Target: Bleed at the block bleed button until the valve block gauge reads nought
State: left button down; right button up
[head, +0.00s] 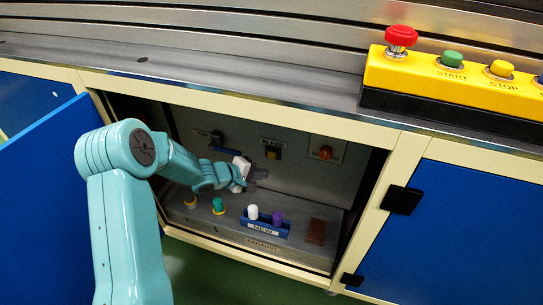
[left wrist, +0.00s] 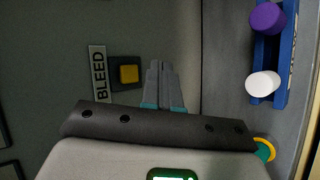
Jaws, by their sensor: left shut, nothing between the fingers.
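The bleed button (head: 272,153) is a small yellow square on a dark base, on the back wall of the open cabinet under a BLEED label (head: 273,142). It also shows in the left wrist view (left wrist: 129,74), beside its label (left wrist: 99,75). My left gripper (head: 262,174) is inside the cabinet, just below the button in the head view. Its fingers (left wrist: 160,66) are shut and empty, beside the button in the left wrist view; contact is not evident. I cannot make out a gauge or its reading. My right gripper is not in view.
A blue tray (head: 262,230) marked NEW holds a white and a purple piece on the cabinet floor. A brown block (head: 316,231) stands right of it. A red-brown round part (head: 325,152) is on the back wall. The blue door (head: 45,190) stands open at left.

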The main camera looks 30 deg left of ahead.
aim_at(272, 155)
pick_arm(q)
jog(key=w+p, duration=0.1)
jog(key=w, duration=0.1)
jog(key=w+a+p, duration=0.1)
jog(key=w+p, duration=0.1)
jog(key=shift+w, duration=0.2)
dwell(1.9)
jog(key=shift+w+a+p, duration=0.1)
jog(key=shift+w+p, duration=0.3)
jog(key=shift+p, duration=0.75)
jog(key=shift+w+a+p, duration=0.1)
jog(key=shift+w+p, duration=0.4)
jog(key=shift+p, duration=0.15)
dwell(1.9)
